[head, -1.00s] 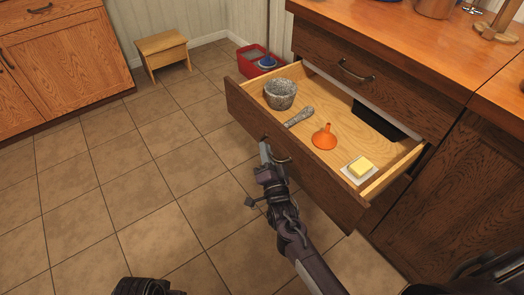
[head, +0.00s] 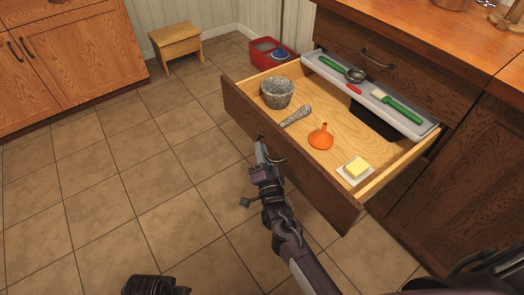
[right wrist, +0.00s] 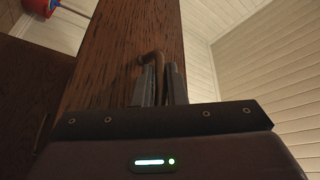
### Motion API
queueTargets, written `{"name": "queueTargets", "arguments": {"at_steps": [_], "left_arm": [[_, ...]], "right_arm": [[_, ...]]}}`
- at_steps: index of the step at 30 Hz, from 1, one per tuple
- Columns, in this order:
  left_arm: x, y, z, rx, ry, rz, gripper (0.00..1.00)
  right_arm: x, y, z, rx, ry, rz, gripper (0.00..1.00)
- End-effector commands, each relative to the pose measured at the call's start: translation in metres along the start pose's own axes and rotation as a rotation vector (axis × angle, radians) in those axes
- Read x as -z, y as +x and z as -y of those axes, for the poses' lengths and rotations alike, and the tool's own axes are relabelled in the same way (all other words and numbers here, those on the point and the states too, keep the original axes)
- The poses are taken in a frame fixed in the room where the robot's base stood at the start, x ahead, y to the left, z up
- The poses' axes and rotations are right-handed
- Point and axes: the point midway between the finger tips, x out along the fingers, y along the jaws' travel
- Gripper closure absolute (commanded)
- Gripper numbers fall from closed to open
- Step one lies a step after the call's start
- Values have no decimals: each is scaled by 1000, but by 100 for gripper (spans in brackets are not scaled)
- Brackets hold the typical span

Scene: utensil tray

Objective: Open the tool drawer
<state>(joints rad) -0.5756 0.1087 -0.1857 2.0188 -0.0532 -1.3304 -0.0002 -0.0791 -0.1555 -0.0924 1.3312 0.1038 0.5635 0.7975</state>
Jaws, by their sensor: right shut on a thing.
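The wooden drawer (head: 295,172) stands pulled well out of the cabinet in the head view. My right gripper (head: 262,155) is at its front, shut on the dark curved drawer handle (head: 278,155). In the right wrist view the handle (right wrist: 152,57) runs between the two fingers, against the drawer's front panel (right wrist: 108,55). Inside lie a grey speckled bowl (head: 277,93), a grey-handled utensil (head: 296,116), an orange funnel (head: 321,138) and a yellow block on a white dish (head: 355,168).
A grey utensil tray (head: 410,128) with green-handled tools spans the drawer's back. A closed upper drawer (head: 400,75) sits above. A red bin (head: 266,55) and a wooden stool (head: 176,42) stand behind.

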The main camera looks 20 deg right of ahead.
Motion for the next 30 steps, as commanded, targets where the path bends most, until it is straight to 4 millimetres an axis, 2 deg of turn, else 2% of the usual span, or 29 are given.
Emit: {"name": "queueTargets", "arguments": {"at_steps": [4, 5, 9, 10, 20, 23, 30], "left_arm": [[0, 0, 0, 0, 0, -1, 64], [1, -1, 0, 0, 0, -1, 64], [2, -2, 0, 0, 1, -5, 64], [2, -2, 0, 0, 1, -6, 64], [4, -5, 0, 1, 1, -11, 64], [4, -4, 0, 1, 0, -13, 64], [0, 12, 2, 3, -5, -6, 64]], "right_arm": [[1, 0, -1, -3, -3, -2, 100], [1, 0, -1, -3, -3, -2, 87], [1, 0, -1, -2, -2, -2, 69], [1, 0, -1, -2, -2, -2, 67], [0, -5, 0, -1, 0, -1, 67], [0, -19, -1, -3, 0, 1, 67], [0, -60, -1, -4, -1, 0, 67]]}}
